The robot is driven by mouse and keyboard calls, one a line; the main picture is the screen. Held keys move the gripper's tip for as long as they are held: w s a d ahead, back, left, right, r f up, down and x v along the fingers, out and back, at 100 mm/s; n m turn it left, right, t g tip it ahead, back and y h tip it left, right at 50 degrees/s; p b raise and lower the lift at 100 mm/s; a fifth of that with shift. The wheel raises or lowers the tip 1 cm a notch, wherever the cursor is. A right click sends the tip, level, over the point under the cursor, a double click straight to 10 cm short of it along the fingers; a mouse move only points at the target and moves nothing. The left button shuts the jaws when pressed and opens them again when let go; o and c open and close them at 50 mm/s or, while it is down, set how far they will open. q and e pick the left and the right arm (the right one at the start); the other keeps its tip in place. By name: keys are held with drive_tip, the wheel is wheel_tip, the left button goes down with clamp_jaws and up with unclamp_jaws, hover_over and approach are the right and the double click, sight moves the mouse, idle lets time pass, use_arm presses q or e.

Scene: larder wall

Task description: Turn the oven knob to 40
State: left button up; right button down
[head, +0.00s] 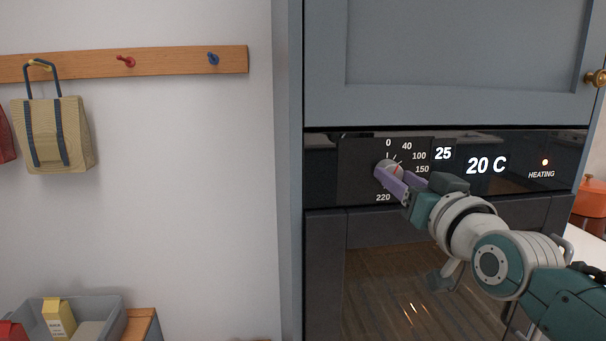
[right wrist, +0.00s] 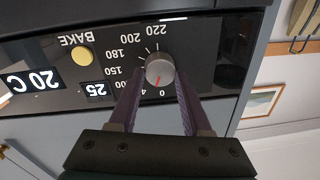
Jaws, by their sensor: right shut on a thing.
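The oven knob (head: 388,167) is a round grey dial on the black control panel, with a scale from 0 to 220 around it. My right gripper (head: 397,174) is shut on it, one purple finger on each side. In the right wrist view the knob (right wrist: 160,69) sits between the fingertips (right wrist: 158,77), and its red mark points between 0 and 40. The small display (head: 443,153) reads 25, and the larger display (head: 486,165) reads 20 C. My gripper hides part of the scale in the head view. My left gripper is not in view.
The HEATING lamp (head: 545,162) is lit. A grey cabinet door (head: 450,60) is above the panel and the dark oven door (head: 400,270) below. A bag (head: 55,140) hangs from a wooden hook rail (head: 170,62) at left. An orange pot (head: 591,198) stands at far right.

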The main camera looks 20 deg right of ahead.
drive_tip(key=shift+m, duration=0.6)
drive_tip(key=shift+c, duration=1.7)
unclamp_jaws()
drive_tip(key=shift+s, duration=0.1)
drive_tip(key=s+a, duration=0.1)
drive_tip(key=s, duration=0.8)
drive_tip(key=shift+s+a+f+b, duration=0.15)
drive_tip(key=shift+s+a+b, duration=0.15)
drive_tip(key=shift+a, duration=0.1)
